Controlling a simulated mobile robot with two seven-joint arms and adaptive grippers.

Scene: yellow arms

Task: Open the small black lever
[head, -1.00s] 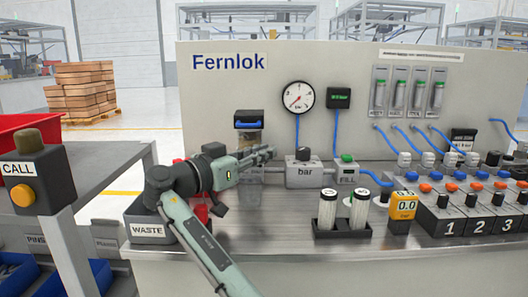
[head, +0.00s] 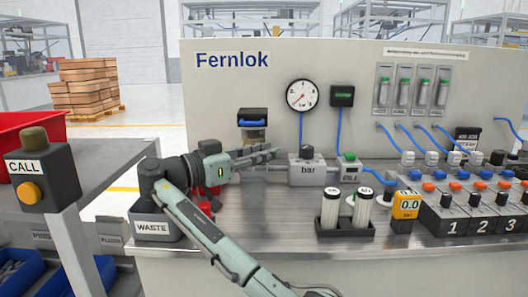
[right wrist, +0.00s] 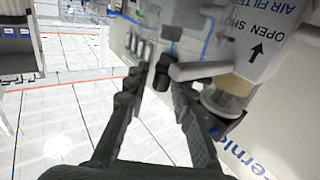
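My right gripper (head: 274,155) reaches along the front of the Fernlok panel, just left of the grey "bar" block (head: 306,174) with its black knob (head: 307,152). In the right wrist view my right gripper (right wrist: 155,90) has its two fingers apart with nothing clasped. A small dark part (right wrist: 162,74) shows between and beyond the fingertips; I cannot tell surely whether it is the black lever. A label (right wrist: 262,42) reading "OPEN", "SHUT" and "AIR FILTER" with an arrow is beside the fingers. The lever is not clearly visible in the head view. My left gripper is not in view.
A clear filter bowl (right wrist: 232,92) and a grey pipe (right wrist: 200,69) are close beside one finger. A round gauge (head: 302,95) is on the panel. A black holder (head: 346,228) with white cylinders stands on the bench. A WASTE bin (head: 152,226) is at the left.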

